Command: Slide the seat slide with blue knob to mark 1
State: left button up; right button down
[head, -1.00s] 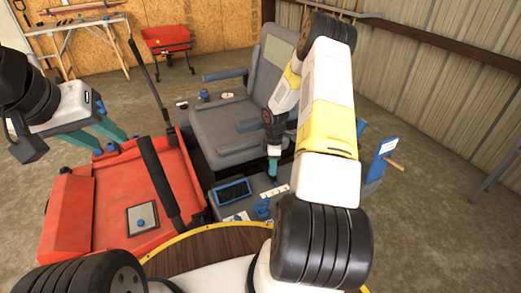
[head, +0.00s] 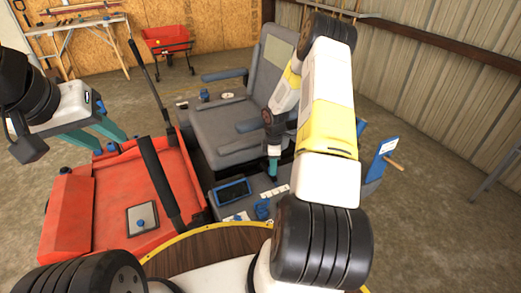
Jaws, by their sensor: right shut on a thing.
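My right gripper (head: 273,175) reaches down between the grey seat (head: 225,130) and the grey console (head: 235,207). It is shut at the console's far edge, by the seat's front side. What it holds is hidden by its fingers; from its place this looks like the blue knob of the seat slide. White mark labels (head: 273,192) lie on the console just in front of it, too small to read. My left gripper (head: 95,138) is open and empty above the red hood at the left, its teal fingers apart.
The red mower body (head: 110,205) fills the left, with two black levers (head: 160,180) standing up. A dark screen (head: 234,191) and blue controls (head: 262,210) are on the console. A blue board (head: 383,155) stands right of my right arm. Open floor lies to the right.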

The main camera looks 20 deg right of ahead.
jog(key=shift+w, duration=0.1)
jog(key=a, duration=0.4)
jog(key=s+a, duration=0.1)
jog(key=a, duration=0.1)
jog(key=shift+a, duration=0.3)
jog(key=c, duration=1)
grip_release()
jog(key=shift+a, duration=0.1)
jog(key=shift+o, duration=0.2)
jog(key=shift+r, duration=0.1)
notch_tip(320, 180, up, 8)
jog(key=shift+f, duration=0.2)
